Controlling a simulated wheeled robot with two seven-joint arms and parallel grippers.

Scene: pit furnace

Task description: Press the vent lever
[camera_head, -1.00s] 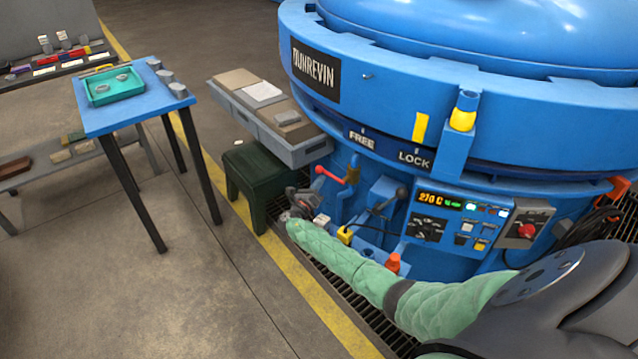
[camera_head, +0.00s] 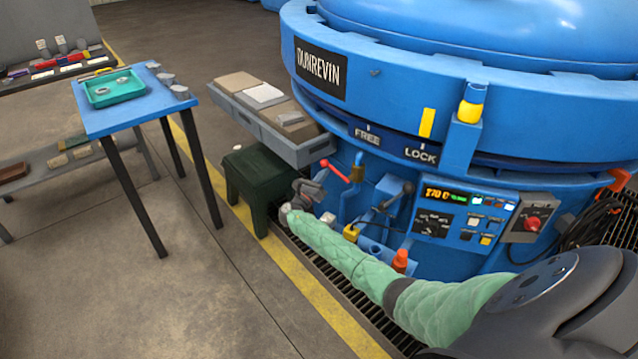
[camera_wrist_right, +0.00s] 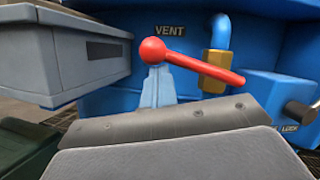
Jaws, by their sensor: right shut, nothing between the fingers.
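The vent lever is a red bar with a round red ball (camera_head: 337,171) on the blue furnace front, right of the green stool. In the right wrist view the red lever (camera_wrist_right: 205,68) slopes down to the right from its ball, in front of a light blue bracket and below a plate reading VENT. My right gripper (camera_head: 308,190) is shut and empty, just left of and below the lever in the head view. In the wrist view its grey body fills the lower part, below the lever; contact cannot be told. My left gripper is not in view.
A grey shelf box (camera_head: 275,121) juts out above the dark green stool (camera_head: 258,178), left of the lever. A brass-coloured fitting on a blue pipe (camera_wrist_right: 215,68) stands right behind the lever. A black-knobbed handle and the control panel (camera_head: 463,215) are farther right.

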